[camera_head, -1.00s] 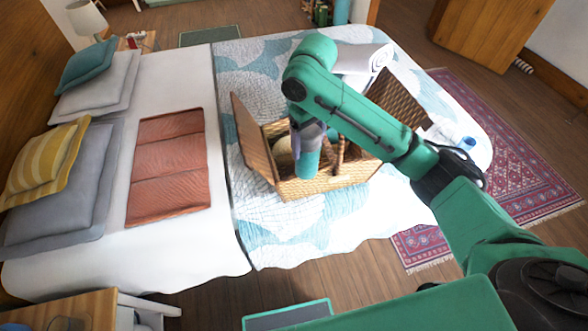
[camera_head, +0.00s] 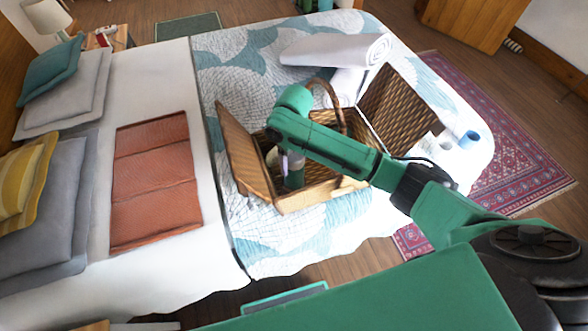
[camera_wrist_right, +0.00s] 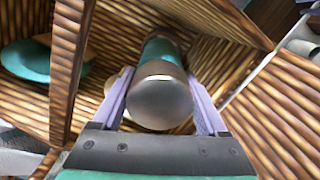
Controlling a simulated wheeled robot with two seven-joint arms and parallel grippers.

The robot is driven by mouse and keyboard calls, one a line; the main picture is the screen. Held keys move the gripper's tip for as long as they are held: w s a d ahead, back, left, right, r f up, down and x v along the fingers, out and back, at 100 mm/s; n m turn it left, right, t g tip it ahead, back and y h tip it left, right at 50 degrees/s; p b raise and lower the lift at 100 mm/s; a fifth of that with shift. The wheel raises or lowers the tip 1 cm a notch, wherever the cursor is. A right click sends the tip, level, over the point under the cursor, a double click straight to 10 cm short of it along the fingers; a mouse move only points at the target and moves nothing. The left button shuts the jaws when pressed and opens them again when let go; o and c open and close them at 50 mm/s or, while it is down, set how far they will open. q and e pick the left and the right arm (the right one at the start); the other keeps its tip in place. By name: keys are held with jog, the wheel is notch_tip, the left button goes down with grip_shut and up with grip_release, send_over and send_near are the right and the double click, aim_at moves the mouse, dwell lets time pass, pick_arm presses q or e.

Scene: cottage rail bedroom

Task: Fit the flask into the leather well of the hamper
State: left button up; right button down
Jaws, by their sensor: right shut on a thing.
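The flask has a teal body and a silver cap. In the right wrist view the flask (camera_wrist_right: 160,100) sits between the two pale purple fingers of my right gripper (camera_wrist_right: 162,98), cap toward the camera. In the head view the flask (camera_head: 294,178) is partly hidden under my right gripper (camera_head: 289,165), down inside the open wicker hamper (camera_head: 320,196), at its left part. The gripper is shut on the flask. The leather well is not clear in either view; the flask's lower end is hidden. My left gripper is not in view.
The hamper's lids stand open left (camera_head: 240,150) and right (camera_head: 397,105), with an arched handle (camera_head: 325,88) between. Rolled white towels (camera_head: 335,50) lie behind. A blue cup (camera_head: 468,140) is at right.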

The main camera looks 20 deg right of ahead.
aim_at(294, 154)
notch_tip(294, 154, down, 4)
jog(key=shift+s+a+f, duration=0.1)
jog(key=shift+f, duration=0.1)
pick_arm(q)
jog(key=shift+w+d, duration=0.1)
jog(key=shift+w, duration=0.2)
pick_arm(e)
jog(key=shift+f, duration=0.1)
grip_release()
jog(key=shift+f, duration=0.1)
notch_tip(294, 154, up, 12)
jog(key=shift+r, duration=0.15)
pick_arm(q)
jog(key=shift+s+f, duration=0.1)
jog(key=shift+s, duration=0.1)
pick_arm(e)
jog(key=shift+s, duration=0.1)
